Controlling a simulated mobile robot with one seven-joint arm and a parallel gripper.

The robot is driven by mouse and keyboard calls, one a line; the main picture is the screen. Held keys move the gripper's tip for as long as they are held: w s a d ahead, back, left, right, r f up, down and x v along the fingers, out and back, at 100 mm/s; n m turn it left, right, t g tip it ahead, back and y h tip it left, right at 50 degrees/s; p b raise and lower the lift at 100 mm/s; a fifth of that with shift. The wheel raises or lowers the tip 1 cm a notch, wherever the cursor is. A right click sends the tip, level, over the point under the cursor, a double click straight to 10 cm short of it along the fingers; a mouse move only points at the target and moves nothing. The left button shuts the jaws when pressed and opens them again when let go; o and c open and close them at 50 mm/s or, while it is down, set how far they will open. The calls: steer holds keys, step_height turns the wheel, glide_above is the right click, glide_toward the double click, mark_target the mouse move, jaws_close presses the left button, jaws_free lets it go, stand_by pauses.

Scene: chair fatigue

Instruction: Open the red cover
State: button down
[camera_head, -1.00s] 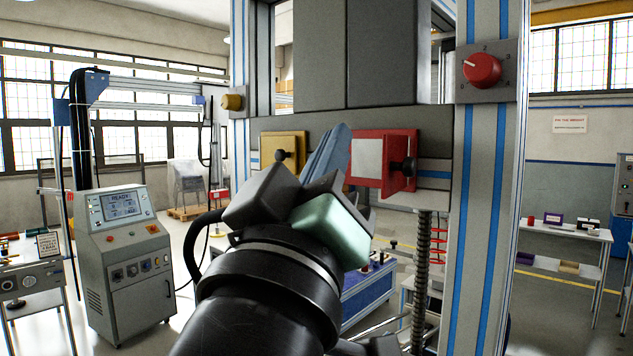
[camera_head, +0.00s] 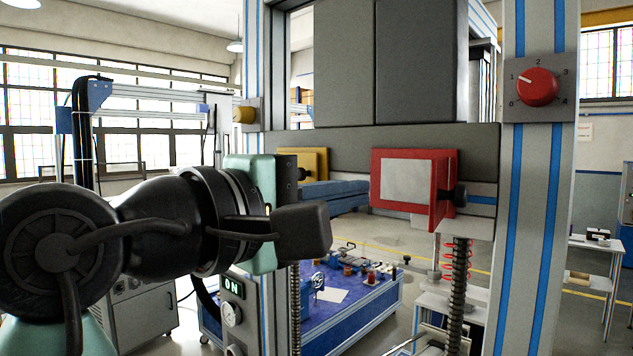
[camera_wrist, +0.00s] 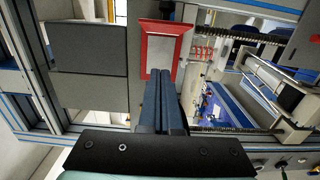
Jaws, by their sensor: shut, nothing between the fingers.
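The red cover (camera_head: 414,186) is a box-like red frame with a pale panel on the crossbeam of the machine. A black knob (camera_head: 460,196) sticks out at its right side. It appears shut, as far as I can see. My gripper (camera_head: 364,190) has its blue-grey fingers together and empty. They point right, toward the left edge of the cover, and seem apart from it. In the wrist view the closed fingers (camera_wrist: 160,74) overlap the lower part of the red cover (camera_wrist: 176,29), so touching cannot be judged there. The knob (camera_wrist: 167,8) shows at the top.
A yellow box (camera_head: 316,161) sits left on the same beam, partly hidden by my arm. A red dial (camera_head: 538,87) is on the right post, a yellow knob (camera_head: 244,114) on the left post. A threaded rod (camera_head: 457,290) stands below the cover. A blue workbench (camera_head: 350,318) is behind.

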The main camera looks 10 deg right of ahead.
mark_target(445, 194)
steer(key=d+p, duration=0.2)
steer(key=d, duration=0.4)
steer(key=shift+s, duration=0.15)
steer(key=shift+s+d+r+p, duration=0.1)
steer(key=shift+s+d+p, duration=0.6)
steer(key=shift+s+d, duration=0.35)
steer(key=shift+d, duration=0.05)
